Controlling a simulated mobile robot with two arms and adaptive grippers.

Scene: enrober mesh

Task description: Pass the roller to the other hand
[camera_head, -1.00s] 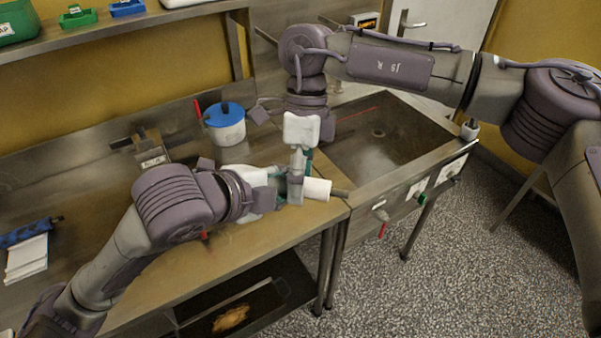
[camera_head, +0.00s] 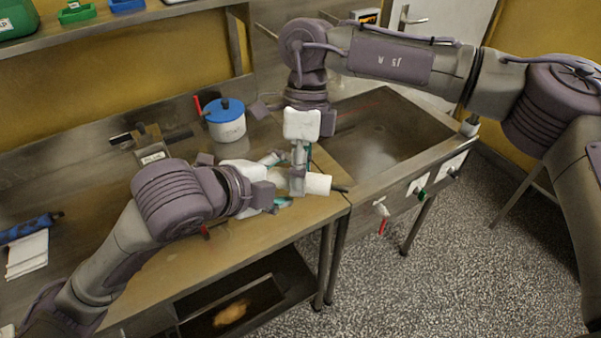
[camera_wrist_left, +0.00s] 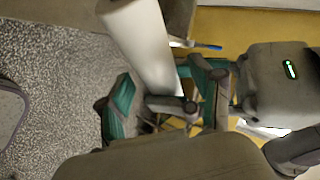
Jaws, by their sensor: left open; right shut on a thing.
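The white roller (camera_head: 318,184) is held above the bench's front right corner. Its dark end points right. In the left wrist view the roller (camera_wrist_left: 145,40) is a long pale cylinder running down toward the fingers. My right gripper (camera_head: 299,182) comes from above and is shut on the roller; its fingers hide part of it. My left gripper (camera_head: 277,181) is open just left of the right gripper, its fingers spread to either side of the roller's near end. Whether they touch it I cannot tell.
A white pot with a blue lid (camera_head: 225,121) stands at the back of the bench (camera_head: 180,270). A metal block (camera_head: 150,150) is left of it. A blue roll (camera_head: 28,228) and white cloths (camera_head: 27,255) lie far left. A sink (camera_head: 385,130) is on the right.

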